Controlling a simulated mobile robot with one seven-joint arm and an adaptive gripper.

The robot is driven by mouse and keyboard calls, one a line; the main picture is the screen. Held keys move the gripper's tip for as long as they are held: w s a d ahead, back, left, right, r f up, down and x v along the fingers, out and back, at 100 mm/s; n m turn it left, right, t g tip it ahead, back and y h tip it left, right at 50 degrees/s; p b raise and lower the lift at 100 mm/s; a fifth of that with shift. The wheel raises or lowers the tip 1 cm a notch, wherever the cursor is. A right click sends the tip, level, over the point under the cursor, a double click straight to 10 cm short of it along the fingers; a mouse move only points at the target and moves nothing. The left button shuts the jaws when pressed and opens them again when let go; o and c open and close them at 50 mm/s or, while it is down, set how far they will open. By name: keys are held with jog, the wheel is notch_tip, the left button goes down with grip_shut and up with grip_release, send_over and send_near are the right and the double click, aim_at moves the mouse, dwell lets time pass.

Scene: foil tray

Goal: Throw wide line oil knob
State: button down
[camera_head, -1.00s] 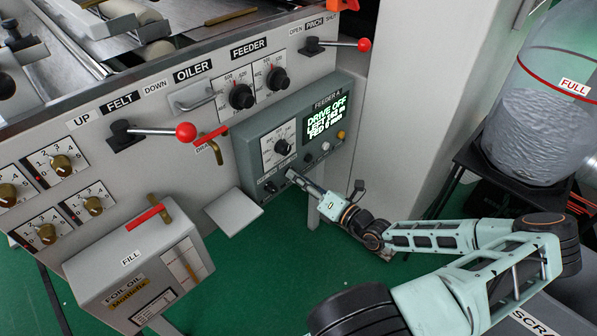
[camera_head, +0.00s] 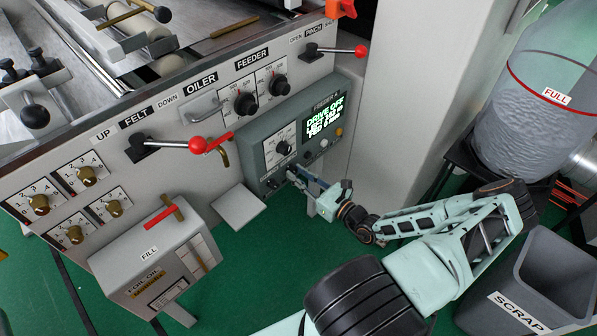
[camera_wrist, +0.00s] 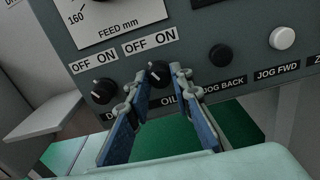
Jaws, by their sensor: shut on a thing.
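The feeder control box (camera_head: 262,147) is a grey-green panel on the machine front. In the wrist view a small black knob (camera_wrist: 157,69) sits under an OFF/ON plate, above a partly covered label whose readable part is "OIL". My gripper (camera_wrist: 160,76) has one blue-padded finger on each side of this knob and is shut on it. The knob's white mark seems to lean up-left towards OFF, but the fingers hide part of it. In the head view my gripper (camera_head: 294,174) is at the lower edge of the box.
A similar knob (camera_wrist: 103,90) stands close on the left, with its own OFF/ON plate. The jog back button (camera_wrist: 220,55) and jog forward button (camera_wrist: 282,38) are to the right. A scrap bin (camera_head: 580,262) stands at lower right. A red-ball lever (camera_head: 198,145) sticks out on the left.

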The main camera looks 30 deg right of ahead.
jog(key=shift+n, duration=0.4)
jog(key=c, duration=1.7)
grip_release()
jog(key=v, duration=1.2)
jog(key=shift+a+r, duration=0.1)
